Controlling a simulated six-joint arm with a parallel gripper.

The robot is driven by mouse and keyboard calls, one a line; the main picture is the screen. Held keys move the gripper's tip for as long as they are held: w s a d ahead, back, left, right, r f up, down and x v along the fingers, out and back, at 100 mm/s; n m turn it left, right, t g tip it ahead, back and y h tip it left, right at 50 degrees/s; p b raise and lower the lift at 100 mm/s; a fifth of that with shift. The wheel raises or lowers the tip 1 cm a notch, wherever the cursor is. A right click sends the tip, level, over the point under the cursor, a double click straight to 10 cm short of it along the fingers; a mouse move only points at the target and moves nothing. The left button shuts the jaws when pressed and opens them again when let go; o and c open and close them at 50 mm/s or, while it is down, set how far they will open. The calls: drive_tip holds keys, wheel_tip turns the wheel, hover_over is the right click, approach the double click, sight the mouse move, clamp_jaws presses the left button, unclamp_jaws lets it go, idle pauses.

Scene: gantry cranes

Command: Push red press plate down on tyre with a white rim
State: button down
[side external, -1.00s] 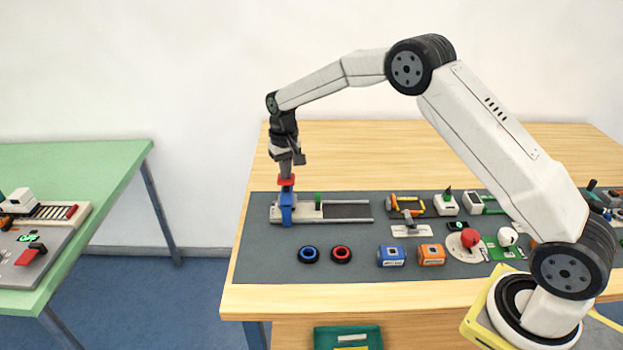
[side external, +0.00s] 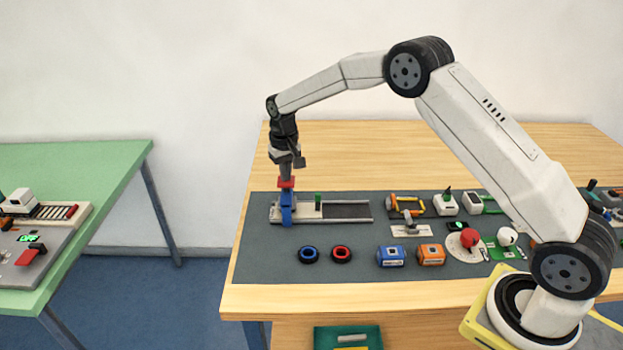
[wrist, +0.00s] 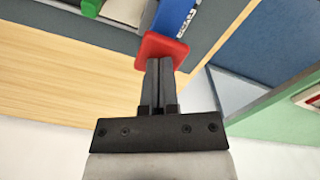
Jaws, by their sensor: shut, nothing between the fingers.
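The red press plate (side external: 286,183) sits on top of a blue upright frame (side external: 287,208) at the left end of a railed track. It also shows in the wrist view (wrist: 160,50). My gripper (side external: 287,173) is shut and empty, pointing down, with its fingertips at the plate's top; they appear to touch it. The wrist view shows the closed fingers (wrist: 158,66) against the plate. No tyre with a white rim can be made out; the area under the plate is hidden by the blue frame. A tyre with a blue rim (side external: 308,255) and one with a red rim (side external: 341,254) lie in front.
The railed track (side external: 350,220) carries a white block with a green peg (side external: 318,201). A green table (side external: 110,170) stands apart at left.

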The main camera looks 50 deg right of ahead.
drive_tip(key=shift+f, duration=0.1)
wheel_tip(320, 180, up, 8)
idle(1.2)
idle(0.3)
drive_tip(key=s+a+f+n+t, duration=0.1)
drive_tip(key=s+f, duration=0.1)
drive_tip(key=s, duration=1.2)
drive_tip(key=s+a+f+n+t, duration=0.1)
drive_tip(key=s+f+n, duration=0.1)
drive_tip(key=s, duration=1.3)
drive_tip(key=shift+s+f+t, duration=0.15)
drive_tip(key=shift+s+t, duration=0.1)
drive_tip(key=shift+t, duration=0.05)
